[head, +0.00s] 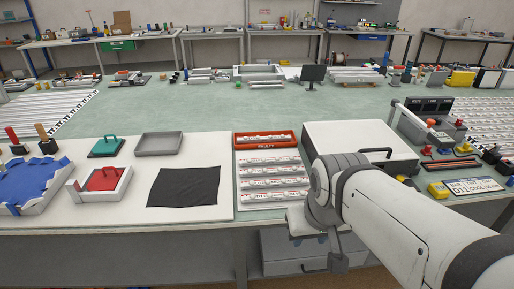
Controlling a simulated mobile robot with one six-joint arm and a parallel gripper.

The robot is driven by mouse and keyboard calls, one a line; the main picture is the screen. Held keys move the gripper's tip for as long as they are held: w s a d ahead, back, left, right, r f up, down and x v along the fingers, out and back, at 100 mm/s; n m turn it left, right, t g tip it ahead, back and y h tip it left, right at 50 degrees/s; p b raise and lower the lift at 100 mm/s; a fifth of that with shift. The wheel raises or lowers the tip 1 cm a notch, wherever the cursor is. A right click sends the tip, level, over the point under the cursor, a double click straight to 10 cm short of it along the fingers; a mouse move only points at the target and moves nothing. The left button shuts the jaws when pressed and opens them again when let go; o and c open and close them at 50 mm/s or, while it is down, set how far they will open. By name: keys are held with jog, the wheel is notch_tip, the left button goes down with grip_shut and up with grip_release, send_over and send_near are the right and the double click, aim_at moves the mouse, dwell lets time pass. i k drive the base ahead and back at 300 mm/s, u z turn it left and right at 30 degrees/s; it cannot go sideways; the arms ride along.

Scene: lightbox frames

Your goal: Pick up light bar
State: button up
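Several white light bars (268,183) lie in parallel rows on a pale base on the near bench, just left of my arm. Another pale bar (264,139) lies in the red tray (265,147) behind them, whose front is labelled FAULTY. My arm reaches in from the lower right, with its wrist in front of the bench edge, right of the rows. My gripper (338,262) seems to be the grey part hanging below the wrist. Its fingers are not clear, and I see no bar at it.
A white case (357,138) with a dark handle stands right of the bars. A white board (213,205) with a black cloth (184,187), a grey tray (159,144) and handled blocks lies left. Clear green bench (190,108) lies behind. Bench legs stand below the front edge.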

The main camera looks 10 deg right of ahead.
aim_at(294, 169)
jog(key=i, duration=0.9)
